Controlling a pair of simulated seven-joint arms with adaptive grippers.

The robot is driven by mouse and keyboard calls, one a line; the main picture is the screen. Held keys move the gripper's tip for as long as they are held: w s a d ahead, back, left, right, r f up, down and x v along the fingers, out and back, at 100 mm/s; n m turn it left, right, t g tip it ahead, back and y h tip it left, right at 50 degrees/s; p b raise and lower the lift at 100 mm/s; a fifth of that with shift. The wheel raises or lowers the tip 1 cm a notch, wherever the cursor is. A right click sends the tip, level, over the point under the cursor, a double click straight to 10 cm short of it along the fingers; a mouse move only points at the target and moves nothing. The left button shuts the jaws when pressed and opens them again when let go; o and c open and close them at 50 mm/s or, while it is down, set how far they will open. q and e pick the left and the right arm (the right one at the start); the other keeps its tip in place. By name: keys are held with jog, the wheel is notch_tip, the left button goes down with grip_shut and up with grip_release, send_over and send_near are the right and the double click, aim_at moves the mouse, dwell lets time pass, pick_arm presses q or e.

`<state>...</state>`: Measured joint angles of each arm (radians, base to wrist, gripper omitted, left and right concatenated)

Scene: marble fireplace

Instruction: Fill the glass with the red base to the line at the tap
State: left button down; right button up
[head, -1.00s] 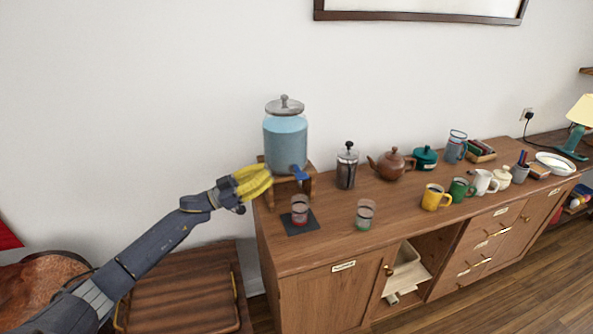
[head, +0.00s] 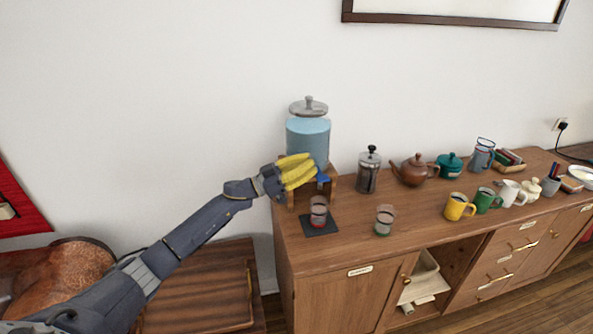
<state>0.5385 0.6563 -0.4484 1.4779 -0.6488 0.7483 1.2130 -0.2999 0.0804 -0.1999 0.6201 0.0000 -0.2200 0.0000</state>
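A glass with a red base (head: 318,214) stands upright on a dark square mat (head: 320,230) at the left end of the wooden cabinet. The water dispenser (head: 308,136), a clear jar of blue-tinted water with a grey lid, stands behind it on a wooden stand (head: 333,180). Its blue tap (head: 323,178) sits above the glass, partly hidden by my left gripper. My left gripper (head: 313,172), with yellow fingers, is at the tap, above the glass; I cannot tell whether its fingers are open or shut, or touch the tap. My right gripper is not in view.
A glass with a green base (head: 384,220) stands right of the mat. A French press (head: 369,171), brown teapot (head: 415,170), teal pot (head: 449,166) and several mugs, including a yellow mug (head: 458,206), fill the cabinet top further right.

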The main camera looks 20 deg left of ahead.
aim_at(317, 178)
pick_arm(q)
jog(key=x, duration=0.3)
notch_tip(317, 178, down, 2)
jog(key=shift+f, duration=1.05)
jog(key=shift+f, duration=0.1)
